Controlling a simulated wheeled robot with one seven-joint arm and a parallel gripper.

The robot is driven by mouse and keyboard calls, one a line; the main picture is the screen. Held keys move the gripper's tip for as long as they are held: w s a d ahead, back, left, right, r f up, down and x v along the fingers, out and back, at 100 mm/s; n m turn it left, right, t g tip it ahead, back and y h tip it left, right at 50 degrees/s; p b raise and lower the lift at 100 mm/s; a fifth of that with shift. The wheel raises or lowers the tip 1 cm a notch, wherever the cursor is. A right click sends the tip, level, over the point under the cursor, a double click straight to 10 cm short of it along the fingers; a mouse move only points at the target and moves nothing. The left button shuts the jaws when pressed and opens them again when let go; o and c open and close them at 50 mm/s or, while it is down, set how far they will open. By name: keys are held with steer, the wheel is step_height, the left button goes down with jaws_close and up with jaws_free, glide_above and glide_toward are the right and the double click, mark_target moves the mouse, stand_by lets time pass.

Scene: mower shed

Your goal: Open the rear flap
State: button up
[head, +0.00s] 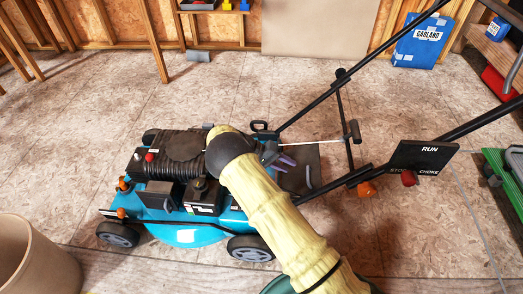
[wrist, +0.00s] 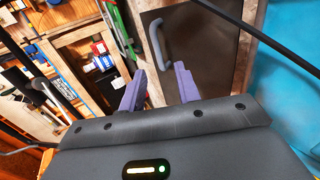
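The teal mower (head: 195,222) stands on the shed floor, with its black handlebar reaching up to the right. The rear flap (head: 299,160) is a dark panel at the mower's rear, partly hidden by my arm and gripper. In the wrist view the flap (wrist: 205,45) carries a curved grey handle (wrist: 158,45). My gripper (head: 287,163) has purple fingers and is above the flap. In the wrist view the gripper (wrist: 161,69) is open, with nothing held. The handle lies ahead of the gap between the fingertips; whether they touch it is unclear.
The handlebar's black tubes (head: 325,102) and the RUN/STOP/CHOKE panel (head: 422,158) are right of my arm. A beige bin (head: 35,262) stands at lower left. A blue box (head: 422,42) is by the back wall. Open floor lies behind the mower.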

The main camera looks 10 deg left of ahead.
steer(key=p+v, duration=0.2)
steer(key=v, duration=0.8)
steer(key=shift+a, duration=0.2)
steer(key=shift+r, duration=0.15)
steer(key=s+d+r+g+y+p, duration=0.2)
steer(key=s+d+r+y+p, duration=0.2)
steer(key=d+r+y, duration=0.75)
steer(key=s+d+r+t+p, duration=0.1)
steer(key=s+d+r+t, duration=0.1)
steer(key=s+d+r, duration=0.55)
steer(key=s+d+r+t+p, duration=0.2)
steer(key=s+d+r, duration=0.3)
steer(key=s, duration=0.5)
steer(key=w+p+v, duration=0.2)
steer(key=p+v, duration=1)
steer(key=w+r+p+v, duration=0.1)
steer(key=w+p+v, duration=0.2)
steer(key=p+v, duration=0.9)
steer(key=w+d+p+v, duration=0.1)
steer(key=w+p+v, duration=0.1)
steer(key=p+v, duration=1.1)
steer(key=shift+r+p, duration=0.3)
steer(key=shift+p, duration=0.1)
